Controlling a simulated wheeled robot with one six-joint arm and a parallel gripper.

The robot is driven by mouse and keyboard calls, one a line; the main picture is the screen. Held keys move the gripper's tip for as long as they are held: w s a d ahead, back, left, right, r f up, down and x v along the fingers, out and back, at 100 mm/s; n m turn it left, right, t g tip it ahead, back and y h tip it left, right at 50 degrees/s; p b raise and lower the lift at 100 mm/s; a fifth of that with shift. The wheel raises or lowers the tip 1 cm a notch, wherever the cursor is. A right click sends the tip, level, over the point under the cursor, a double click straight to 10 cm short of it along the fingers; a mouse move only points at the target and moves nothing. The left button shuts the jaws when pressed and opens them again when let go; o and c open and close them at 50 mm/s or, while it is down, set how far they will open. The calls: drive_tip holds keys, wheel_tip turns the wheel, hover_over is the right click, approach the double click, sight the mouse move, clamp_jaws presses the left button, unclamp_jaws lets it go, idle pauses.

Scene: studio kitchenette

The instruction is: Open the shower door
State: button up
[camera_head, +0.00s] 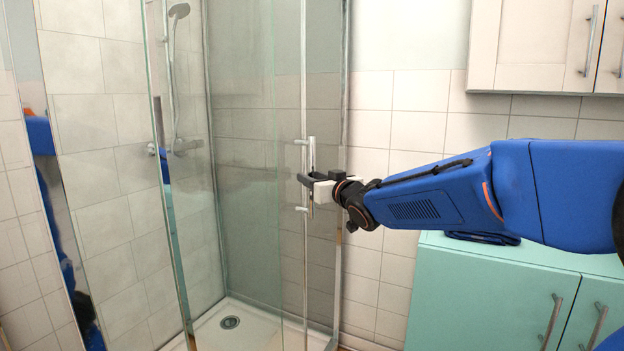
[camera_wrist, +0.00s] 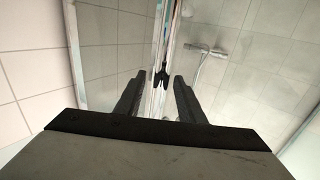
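The shower door (camera_head: 292,240) is a clear glass panel with a vertical metal handle bar (camera_head: 310,152) near its right edge. I cannot tell whether the door is fully shut. My gripper (camera_head: 316,178) reaches in from the right at the handle's mid-height. In the wrist view, the two dark fingers of my gripper (camera_wrist: 159,80) stand on either side of the upright handle bar (camera_wrist: 158,98), with a visible gap at each side. The fingers look open around the bar, not closed on it. Contact at the tips is hard to make out.
A shower tray (camera_head: 262,326) with a round drain (camera_head: 229,322) lies behind the glass. A hand shower (camera_head: 178,12) hangs on the tiled wall. A turquoise cabinet (camera_head: 480,295) stands below my arm, and a pale wall cupboard (camera_head: 530,45) hangs above right.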

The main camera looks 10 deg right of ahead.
drive_tip(key=v, duration=1.6)
drive_tip(key=shift+s+d, duration=0.15)
drive_tip(key=shift+s, duration=0.25)
drive_tip(key=s+d+f+m+g+h, duration=0.45)
drive_tip(key=s+d+f+h, duration=0.25)
drive_tip(key=s+d+f, duration=0.5)
drive_tip(key=s+a+f+g, duration=0.3)
drive_tip(key=s+f+g, duration=0.4)
drive_tip(key=s+f, duration=0.7)
drive_tip(key=s, duration=0.3)
drive_tip(key=shift+s+g+y, duration=0.2)
drive_tip(key=shift+g+y, duration=0.15)
drive_tip(key=shift+y, duration=0.05)
drive_tip(key=shift+n, duration=0.25)
drive_tip(key=shift+c, duration=0.6)
